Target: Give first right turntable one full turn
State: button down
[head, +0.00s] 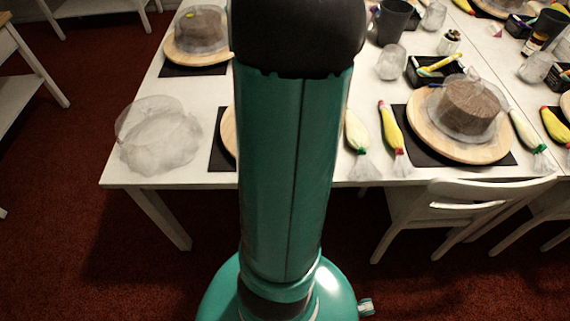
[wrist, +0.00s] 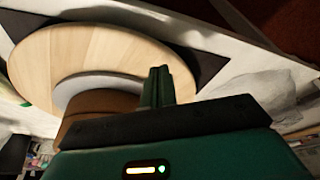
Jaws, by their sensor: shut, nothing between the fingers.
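A round wooden turntable (wrist: 95,48) fills the left of the wrist view, with a brown cake (wrist: 98,104) on a pale disc (wrist: 88,86). My gripper (wrist: 161,76) is shut and empty, its fingertips over or beside the turntable's edge near the cake; I cannot tell if they touch it. In the head view my arm hides my gripper and most of this turntable, and only a sliver of its rim (head: 229,132) shows on a dark mat. Another wooden turntable (head: 431,127) with a mesh-covered cake (head: 469,102) stands to the right.
A crumpled mesh cover (head: 160,138) lies at the table's left corner, and it also shows in the wrist view (wrist: 245,92). Piping bags (head: 391,128) lie between the turntables. Another turntable (head: 181,50) stands farther back left. A white chair (head: 470,205) stands at the front right.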

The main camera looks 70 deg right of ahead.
jog(key=w+d, duration=0.1)
jog(key=w, duration=0.2)
jog(key=w+d, duration=0.1)
jog(key=w, duration=0.5)
jog(key=shift+w+d, duration=0.15)
jog(key=shift+d, duration=0.25)
jog(key=shift+f, duration=0.1)
jog(key=shift+f, duration=1.35)
jog(key=shift+s+a, duration=0.25)
jog(key=shift+s, duration=0.75)
jog(key=shift+s+a, duration=0.3)
jog(key=shift+s, duration=0.75)
jog(key=shift+s+a, duration=0.25)
jog(key=shift+s, duration=0.75)
